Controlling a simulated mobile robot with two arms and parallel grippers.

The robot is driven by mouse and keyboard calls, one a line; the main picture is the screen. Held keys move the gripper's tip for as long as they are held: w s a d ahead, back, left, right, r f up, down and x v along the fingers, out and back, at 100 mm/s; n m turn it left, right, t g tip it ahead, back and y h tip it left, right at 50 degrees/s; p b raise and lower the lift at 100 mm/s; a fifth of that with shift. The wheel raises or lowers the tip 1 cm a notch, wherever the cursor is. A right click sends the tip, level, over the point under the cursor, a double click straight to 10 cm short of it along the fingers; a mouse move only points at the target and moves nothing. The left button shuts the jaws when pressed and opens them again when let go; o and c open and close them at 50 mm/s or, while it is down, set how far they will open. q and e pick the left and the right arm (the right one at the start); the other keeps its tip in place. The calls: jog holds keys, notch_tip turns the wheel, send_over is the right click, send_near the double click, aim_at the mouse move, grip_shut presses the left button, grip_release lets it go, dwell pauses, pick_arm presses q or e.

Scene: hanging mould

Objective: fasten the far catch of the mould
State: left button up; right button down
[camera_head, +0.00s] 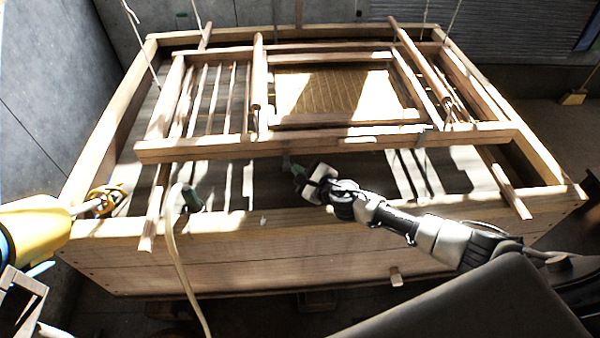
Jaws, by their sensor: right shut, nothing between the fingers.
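The mould is a wooden frame (330,141) around a gold mesh screen (320,92), above a large wooden vat (230,250). A yellow arm with a white collar comes in from the left. It ends in a yellow claw-like piece, my left gripper (106,199), at the vat's left side; its jaws are unclear. The far catch cannot be made out.
Wooden bars (420,58) lie across the vat and mould. A pale hose (172,255) with a dark green end (192,199) hangs over the vat's front edge. Bright sun patches and dark shadows break up the surfaces. The floor (560,140) at right is mostly clear.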

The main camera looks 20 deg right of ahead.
jog(key=shift+w+d+r+p, duration=0.25)
jog(key=shift+w+r+p, duration=0.55)
jog(key=shift+w+r, duration=0.2)
jog(key=shift+w+d+r+p, duration=0.3)
jog(key=shift+w+r+p, duration=0.55)
jog(key=shift+w+r, duration=0.15)
jog(key=shift+w+d+r+p, duration=0.25)
jog(key=shift+w+r+p, duration=0.55)
jog(key=shift+w+r, duration=0.2)
